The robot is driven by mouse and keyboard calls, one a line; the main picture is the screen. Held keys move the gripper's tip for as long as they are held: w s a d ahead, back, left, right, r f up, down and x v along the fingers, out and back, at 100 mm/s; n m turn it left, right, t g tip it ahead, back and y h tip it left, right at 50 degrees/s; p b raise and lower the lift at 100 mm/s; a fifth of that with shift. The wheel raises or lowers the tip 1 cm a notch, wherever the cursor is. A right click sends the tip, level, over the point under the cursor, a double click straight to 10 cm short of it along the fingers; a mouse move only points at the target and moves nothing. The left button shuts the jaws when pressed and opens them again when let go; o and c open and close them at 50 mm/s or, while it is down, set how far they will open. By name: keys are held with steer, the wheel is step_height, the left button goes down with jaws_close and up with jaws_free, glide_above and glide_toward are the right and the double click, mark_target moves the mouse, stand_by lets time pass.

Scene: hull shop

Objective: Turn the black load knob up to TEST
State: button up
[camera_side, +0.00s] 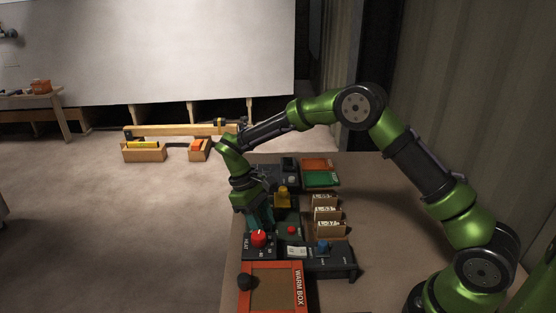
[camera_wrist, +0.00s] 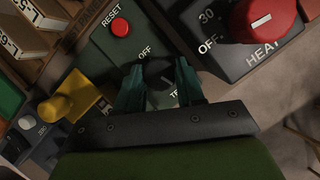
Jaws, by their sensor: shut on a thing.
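In the wrist view the black load knob (camera_wrist: 158,75) sits on a dark green panel (camera_wrist: 103,44) between my fingers. Its pale pointer line is partly visible, with "OFF" printed above it and the start of "TEST" below it. I cannot tell exactly which mark the pointer meets. My gripper (camera_wrist: 160,84) has its two teal fingers closed on the sides of the knob. In the side view my gripper (camera_side: 262,222) reaches down to the panel behind the red heat knob, and the black knob is hidden there.
The red HEAT knob (camera_wrist: 264,18) and red RESET button (camera_wrist: 120,27) are close by. A yellow knob (camera_wrist: 56,106) stands at the left. In the side view the orange-framed warm box (camera_side: 270,267), blue knob (camera_side: 322,246) and card boxes (camera_side: 326,213) crowd the bench.

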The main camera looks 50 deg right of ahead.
stand_by(0.9)
steer(key=o, duration=1)
steer(key=shift+o, duration=0.2)
steer(key=shift+w+r, duration=0.1)
steer(key=shift+r, duration=0.05)
steer(key=v, duration=1.6)
steer(key=shift+w+r, duration=0.2)
